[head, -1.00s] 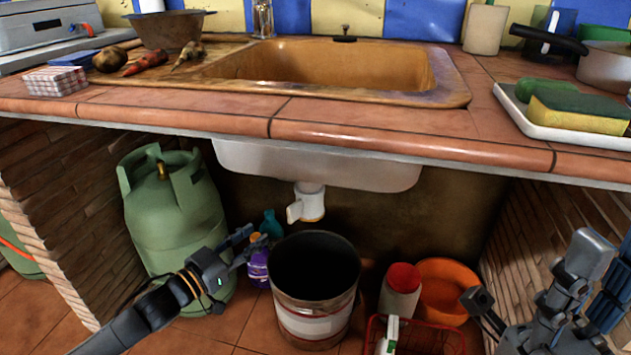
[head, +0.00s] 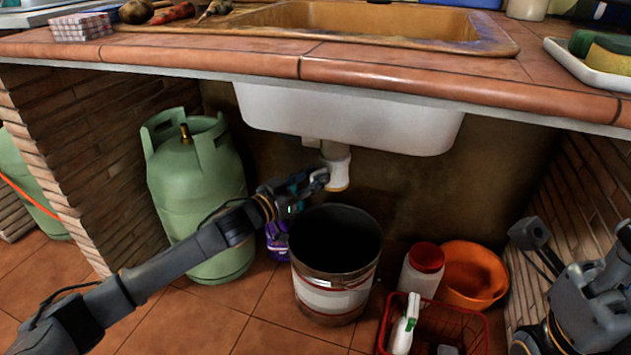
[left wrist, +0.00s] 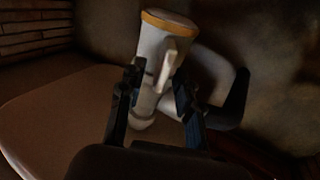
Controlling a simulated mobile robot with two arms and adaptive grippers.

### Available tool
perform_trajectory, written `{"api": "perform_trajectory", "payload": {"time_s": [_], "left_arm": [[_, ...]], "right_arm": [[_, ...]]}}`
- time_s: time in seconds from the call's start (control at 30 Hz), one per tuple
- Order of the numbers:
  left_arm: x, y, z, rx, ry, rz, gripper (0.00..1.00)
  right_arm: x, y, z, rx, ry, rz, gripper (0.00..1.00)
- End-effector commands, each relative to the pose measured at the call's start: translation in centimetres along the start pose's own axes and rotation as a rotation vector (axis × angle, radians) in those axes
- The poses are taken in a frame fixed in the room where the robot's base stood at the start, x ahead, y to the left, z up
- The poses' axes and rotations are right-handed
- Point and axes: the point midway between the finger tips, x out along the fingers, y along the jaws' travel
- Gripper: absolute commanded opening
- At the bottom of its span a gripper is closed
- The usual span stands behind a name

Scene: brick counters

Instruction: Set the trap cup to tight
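The white trap cup (head: 338,174) hangs under the sink basin, with a yellowish rim at its lower end. In the left wrist view the cup (left wrist: 153,45) shows with that rim at the top and a flat white wing (left wrist: 168,64) on its side. My left gripper (head: 318,180) is at the cup's left side. In the left wrist view its fingers (left wrist: 158,82) are spread, with the wing between the tips; contact is not clear. My right gripper (head: 530,238) is at the far right, away from the cup; its finger opening cannot be made out.
A dark-mouthed bucket (head: 332,298) stands below the cup. A green gas bottle (head: 200,210) is left of it. A red-capped jar (head: 422,272), an orange bowl (head: 480,268) and a red basket (head: 462,325) are to the right. The white basin (head: 350,122) and tiled counter edge are overhead.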

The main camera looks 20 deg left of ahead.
Motion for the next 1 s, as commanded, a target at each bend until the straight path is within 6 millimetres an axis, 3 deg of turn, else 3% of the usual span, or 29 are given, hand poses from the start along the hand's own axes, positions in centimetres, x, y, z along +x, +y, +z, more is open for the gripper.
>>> {"api": "perform_trajectory", "payload": {"time_s": [0.43, 0.6, 1.0], "left_arm": [[1.02, 0.01, -0.05, 0.001, -0.001, 0.000, 0.34], [1.00, 0.01, -0.04, 0.001, 0.000, 0.000, 0.01], [1.00, 0.05, -0.04, -0.001, 0.000, -0.006, 0.00]], "right_arm": [[0.26, -0.07, -0.12, -0.001, 0.011, -0.005, 0.34], [0.26, -0.08, -0.11, -0.001, 0.011, -0.005, 0.34], [0.33, -0.07, -0.13, -0.001, 0.012, -0.005, 0.34]]}}
